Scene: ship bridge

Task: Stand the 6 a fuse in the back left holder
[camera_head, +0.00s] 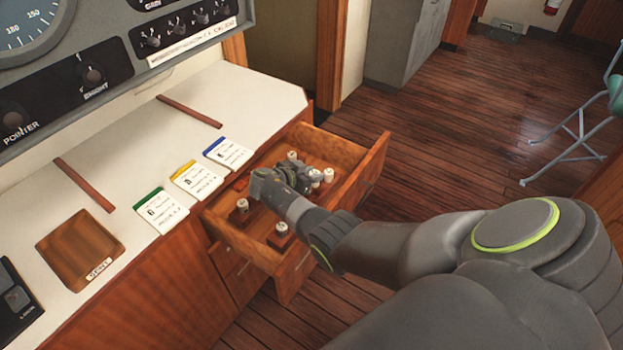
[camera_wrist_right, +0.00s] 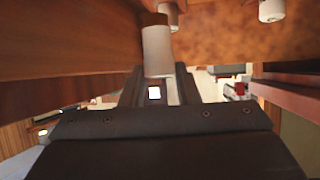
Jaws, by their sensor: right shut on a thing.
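An open wooden drawer (camera_head: 364,178) holds several small white fuses on wooden holders. My right gripper (camera_head: 283,184) is inside the drawer, and it hides part of the drawer's middle and back. In the right wrist view, a white fuse with a brown end (camera_wrist_right: 157,48) is between the fingers of my right gripper (camera_wrist_right: 156,88), which is shut on it. I cannot read its rating. One fuse (camera_head: 242,205) stands at the drawer's left and another fuse (camera_head: 281,229) at its front. More fuses (camera_head: 328,175) show to the right of the gripper. My left gripper is not in view.
Cards with green (camera_head: 160,210), yellow (camera_head: 196,180) and blue (camera_head: 228,153) bands lie along the counter's edge beside the drawer. A brown wooden tray (camera_head: 68,222) sits on the white counter (camera_head: 125,150). The drawer walls stand close around my right gripper.

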